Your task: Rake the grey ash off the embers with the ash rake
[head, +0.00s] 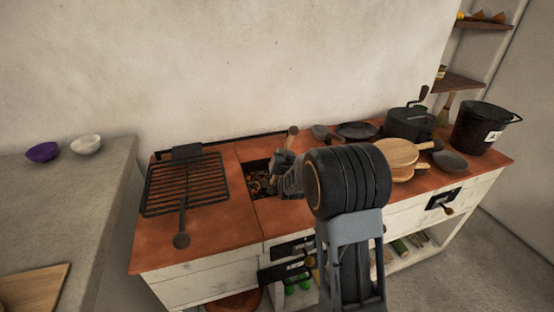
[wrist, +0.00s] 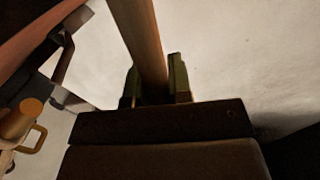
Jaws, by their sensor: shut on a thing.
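My gripper (head: 287,166) is over the right side of the open firebox in the head view, partly hidden by my arm. It is shut on a wooden handle, which I take to be the ash rake's (head: 292,134); the handle's top end sticks up above the jaws. In the wrist view the handle (wrist: 142,38) stands between the two fingers (wrist: 154,86). The rake's head is hidden. The embers (head: 257,183) show as brown and orange lumps in the dark opening. Grey ash cannot be told apart from them at this size.
A black grill grate (head: 186,186) with a long handle lies on the red stove top left of the opening. Right of my arm are wooden boards (head: 396,152), a dark pan (head: 356,130), a lidded pot (head: 410,122) and a black bucket (head: 484,128). The wall stands close behind.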

